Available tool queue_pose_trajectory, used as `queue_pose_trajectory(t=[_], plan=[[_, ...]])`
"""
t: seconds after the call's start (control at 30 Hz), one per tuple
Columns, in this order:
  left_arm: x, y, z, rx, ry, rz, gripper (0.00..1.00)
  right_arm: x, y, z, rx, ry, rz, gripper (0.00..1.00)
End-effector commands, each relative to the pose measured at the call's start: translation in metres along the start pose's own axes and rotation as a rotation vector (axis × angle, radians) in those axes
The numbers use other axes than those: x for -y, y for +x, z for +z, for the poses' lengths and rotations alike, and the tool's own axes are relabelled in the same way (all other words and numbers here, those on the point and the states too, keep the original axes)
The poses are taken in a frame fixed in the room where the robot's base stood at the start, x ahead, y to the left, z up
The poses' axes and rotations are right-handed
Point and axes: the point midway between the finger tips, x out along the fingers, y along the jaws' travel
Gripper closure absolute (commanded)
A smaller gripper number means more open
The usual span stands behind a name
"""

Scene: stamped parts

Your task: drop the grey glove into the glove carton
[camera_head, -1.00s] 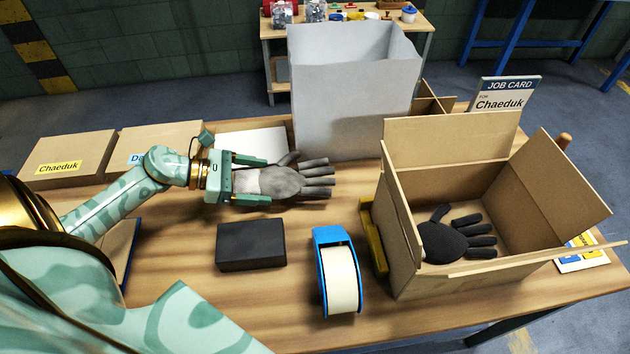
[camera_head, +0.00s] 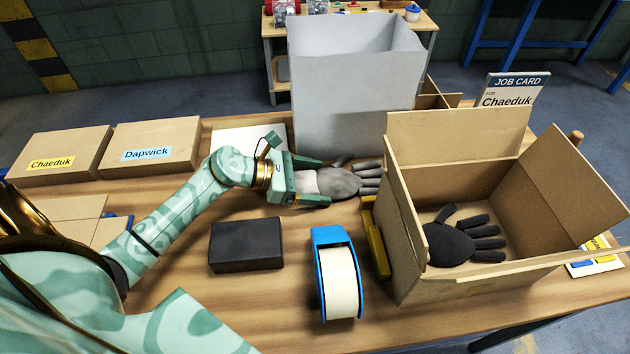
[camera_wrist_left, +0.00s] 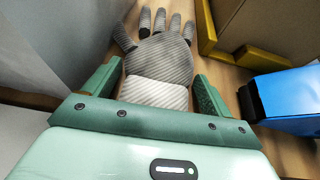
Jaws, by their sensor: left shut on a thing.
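The grey glove (camera_head: 340,182) has a pale cuff and its fingers point right. It also fills the upper middle of the left wrist view (camera_wrist_left: 160,60). My left gripper (camera_head: 318,182) is shut on the glove's cuff, with one finger on each side (camera_wrist_left: 160,88). The glove is left of the open carton (camera_head: 450,285), close in front of the tall grey bin. The carton's flaps stand open, and a black glove (camera_head: 452,240) lies inside it. My right gripper is not in view.
A tape dispenser (camera_head: 338,275) and a black block (camera_head: 246,245) lie in front. A mustard-coloured bar (camera_head: 375,240) stands against the carton's left side. The tall grey bin (camera_head: 350,105) is behind. Closed boxes labelled Chaeduk (camera_head: 60,158) and Dapwick (camera_head: 150,148) sit left. A job card (camera_head: 512,90) reads Chaeduk.

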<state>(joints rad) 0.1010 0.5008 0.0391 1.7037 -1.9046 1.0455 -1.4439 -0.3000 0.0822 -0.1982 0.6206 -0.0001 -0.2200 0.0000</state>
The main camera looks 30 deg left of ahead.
Motion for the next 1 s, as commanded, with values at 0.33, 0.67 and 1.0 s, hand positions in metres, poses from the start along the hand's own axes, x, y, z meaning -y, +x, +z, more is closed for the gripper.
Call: queue_pose_trajectory(t=[0.33,0.67,1.0], plan=[[0.0,0.0,-0.002,-0.002,0.0,0.001,0.02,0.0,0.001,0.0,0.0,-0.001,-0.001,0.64],[0.0,-0.006,0.001,-0.003,0.001,0.001,0.0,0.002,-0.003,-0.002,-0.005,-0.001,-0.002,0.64],[0.0,-0.081,0.002,-0.005,0.0,0.001,0.0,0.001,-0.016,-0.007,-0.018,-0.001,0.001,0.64]])
